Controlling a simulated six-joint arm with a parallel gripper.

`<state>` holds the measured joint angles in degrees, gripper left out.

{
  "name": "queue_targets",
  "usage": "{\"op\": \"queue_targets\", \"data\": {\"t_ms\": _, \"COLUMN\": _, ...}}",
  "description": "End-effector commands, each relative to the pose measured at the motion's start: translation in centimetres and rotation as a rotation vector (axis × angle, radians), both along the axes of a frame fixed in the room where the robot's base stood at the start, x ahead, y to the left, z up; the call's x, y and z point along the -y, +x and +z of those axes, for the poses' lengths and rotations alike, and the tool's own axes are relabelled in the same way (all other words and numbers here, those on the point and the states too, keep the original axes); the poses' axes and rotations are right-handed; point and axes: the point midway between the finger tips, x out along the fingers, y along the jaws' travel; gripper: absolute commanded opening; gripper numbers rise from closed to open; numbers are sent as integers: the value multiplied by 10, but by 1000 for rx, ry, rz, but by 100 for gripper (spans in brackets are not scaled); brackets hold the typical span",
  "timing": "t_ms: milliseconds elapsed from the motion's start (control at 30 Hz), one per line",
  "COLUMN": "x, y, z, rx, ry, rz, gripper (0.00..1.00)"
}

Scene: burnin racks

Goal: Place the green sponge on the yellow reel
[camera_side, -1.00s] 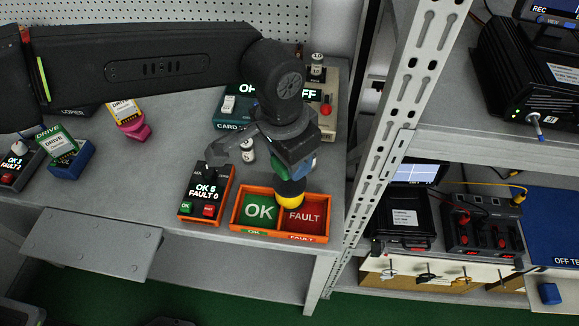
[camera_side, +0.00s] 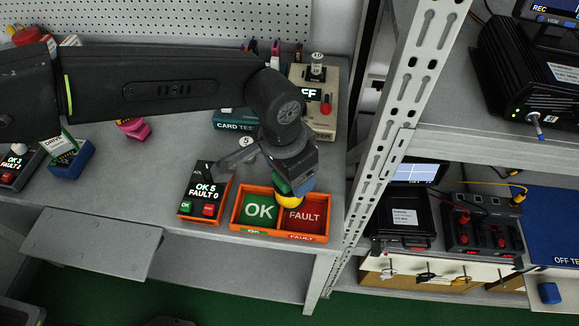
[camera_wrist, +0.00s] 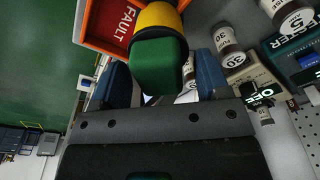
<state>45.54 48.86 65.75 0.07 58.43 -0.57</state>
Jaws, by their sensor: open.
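The green sponge (camera_wrist: 158,68) is a block between my two blue fingertips in the wrist view. The yellow reel (camera_wrist: 158,16) shows just beyond it, and the sponge appears to be against it; the contact itself is hidden. In the side view the yellow reel (camera_side: 289,203) is at the orange tray (camera_side: 236,219), by the FAULT side, directly below my fingers. Only a sliver of the green sponge (camera_side: 279,187) shows there, beside a blue fingertip. My gripper (camera_wrist: 163,80) is open, with a finger on either side of the sponge.
The OK/FAULT counter box (camera_side: 205,192) stands left of the tray. The card tester (camera_side: 236,122) and a device with a red button (camera_side: 325,108) stand behind. A metal rack post (camera_side: 398,140) rises close on the right. The bench front edge is just before the tray.

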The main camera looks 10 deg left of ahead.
Motion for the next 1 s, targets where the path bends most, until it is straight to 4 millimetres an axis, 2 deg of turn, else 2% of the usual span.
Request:
{"op": "queue_targets", "data": {"t_ms": 267, "x": 0, "y": 0, "z": 7, "rx": 2, "ry": -2, "rz": 0, "gripper": 69}}
{"op": "queue_targets", "data": {"t_ms": 367, "x": -1, "y": -1, "z": 22, "rx": 4, "ry": -4, "rz": 0, "gripper": 69}}
{"op": "queue_targets", "data": {"t_ms": 700, "x": -7, "y": -7, "z": 90, "rx": 3, "ry": -3, "rz": 0, "gripper": 69}}
{"op": "queue_targets", "data": {"t_ms": 833, "x": -9, "y": -9, "z": 109, "rx": 2, "ry": -2, "rz": 0, "gripper": 69}}
{"op": "queue_targets", "data": {"t_ms": 1000, "x": -10, "y": -10, "z": 120, "rx": 1, "ry": -1, "rz": 0, "gripper": 69}}
